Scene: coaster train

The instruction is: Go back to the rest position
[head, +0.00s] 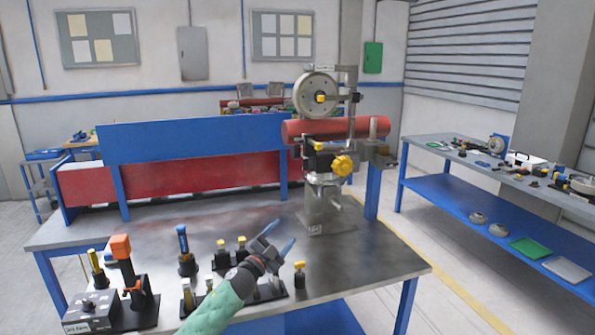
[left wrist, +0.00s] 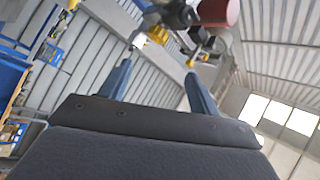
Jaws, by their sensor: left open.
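My left gripper (head: 279,238) is open and empty above the front part of the metal workbench (head: 225,215) in the head view. Its two blue fingers point up and to the right, apart from each other. In the left wrist view the same open fingers (left wrist: 158,85) have nothing between them at their tips. The machine (head: 325,195) with a red cylinder (head: 300,130) and yellow knobs stands on the bench beyond the gripper. My right gripper is not in view.
Tools in holders stand at the bench's front left, including an orange-topped tool (head: 122,248) and a blue-handled tool (head: 184,245). A second bench (head: 470,160) is at the right, with floor between.

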